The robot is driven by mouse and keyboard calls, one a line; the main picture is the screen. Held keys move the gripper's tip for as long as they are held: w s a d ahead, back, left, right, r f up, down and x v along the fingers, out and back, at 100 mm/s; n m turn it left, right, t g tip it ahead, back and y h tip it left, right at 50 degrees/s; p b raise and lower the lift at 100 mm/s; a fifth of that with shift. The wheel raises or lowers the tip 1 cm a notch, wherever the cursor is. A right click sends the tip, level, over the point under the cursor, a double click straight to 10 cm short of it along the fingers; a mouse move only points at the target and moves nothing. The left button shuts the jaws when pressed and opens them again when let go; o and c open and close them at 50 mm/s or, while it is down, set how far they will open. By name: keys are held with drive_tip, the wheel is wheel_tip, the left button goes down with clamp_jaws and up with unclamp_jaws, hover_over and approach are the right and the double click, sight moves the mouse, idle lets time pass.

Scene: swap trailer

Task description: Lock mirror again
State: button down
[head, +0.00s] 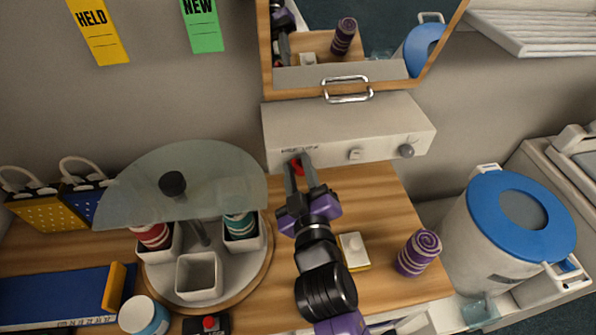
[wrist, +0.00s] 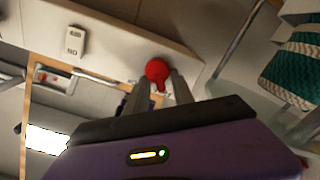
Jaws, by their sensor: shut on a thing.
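The wood-framed mirror (head: 266,52) is upright above a pale box (head: 340,130) at the back of the counter, and its top is cut off. A metal handle (head: 348,97) sits at the mirror's lower edge. The box's front face carries a small red knob (head: 298,169) at its left, a white switch (head: 355,154) and a grey knob (head: 406,151). My gripper (head: 299,172) reaches the red knob and is shut on it. In the wrist view the red knob (wrist: 157,71) shows at the fingertips (wrist: 158,92). The fingers partly hide it, and I cannot tell whether it is turned.
A round tray (head: 258,262) with several cups and a glass half-disc (head: 205,180) stands close left of my arm. A blue-lidded bin (head: 490,215) stands beyond. Some counter before the box is clear.

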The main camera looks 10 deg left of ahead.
drive_tip(key=m+b, duration=0.4)
drive_tip(key=shift+w+d+f, duration=0.1)
drive_tip(key=shift+d+f, duration=0.05)
drive_tip(key=shift+d, duration=0.15)
drive_tip(key=shift+w+d+m+b, duration=0.1)
drive_tip(key=shift+d+m+b, duration=0.1)
drive_tip(key=shift+m+b, duration=1.35)
drive_tip(key=shift+d+m+b, duration=0.25)
drive_tip(key=shift+m+b, duration=0.65)
drive_tip(key=shift+m, duration=1.15)
drive_tip(key=shift+w+d+m+b, duration=0.1)
drive_tip(key=shift+d+m+b, duration=0.1)
drive_tip(key=shift+m+b, duration=1.35)
drive_tip(key=shift+m, duration=0.35)
drive_tip(key=c, duration=1.1)
unclamp_jaws()
drive_tip(key=shift+s, duration=0.15)
